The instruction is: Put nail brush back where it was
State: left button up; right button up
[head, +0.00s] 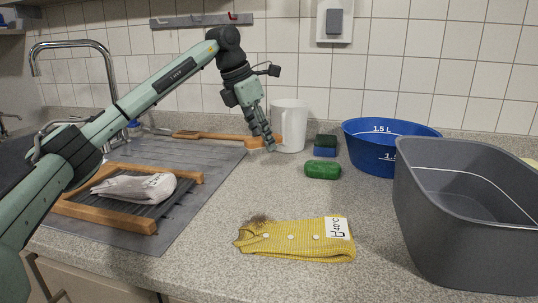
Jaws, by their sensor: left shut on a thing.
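My left gripper (270,146) points down just left of the white jug, its fingers closed at the right end of a brown wooden brush-like piece (256,140). The fingers partly hide this piece. I cannot tell whether it is the nail brush, or whether it is separate from the long wooden handle (200,135) lying to its left at the back of the grey mat. A small green oblong item (322,170) lies on the counter to the right; its kind is unclear. My right gripper is not in view.
A white jug (290,126) stands close to my gripper. A sponge (325,146), blue basin (375,152) and grey tub (470,220) are to the right. A yellow knitted item (275,240) lies in front. A wooden frame (110,212) holds a white bundle (135,188) on the mat (205,190).

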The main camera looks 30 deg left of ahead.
aim_at(266, 151)
pick_arm(q)
jog(key=shift+w+d+f, duration=0.4)
jog(key=shift+d+f, duration=0.05)
jog(key=shift+d, duration=0.05)
jog(key=shift+f, duration=1.95)
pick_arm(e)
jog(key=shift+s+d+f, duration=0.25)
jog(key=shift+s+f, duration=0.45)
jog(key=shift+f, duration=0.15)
pick_arm(q)
jog(key=shift+f, duration=0.1)
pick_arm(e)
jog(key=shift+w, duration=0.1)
pick_arm(q)
jog(key=o, duration=0.7)
jog(key=shift+c, duration=0.2)
jog(key=o, duration=0.4)
jog(key=shift+o, duration=0.2)
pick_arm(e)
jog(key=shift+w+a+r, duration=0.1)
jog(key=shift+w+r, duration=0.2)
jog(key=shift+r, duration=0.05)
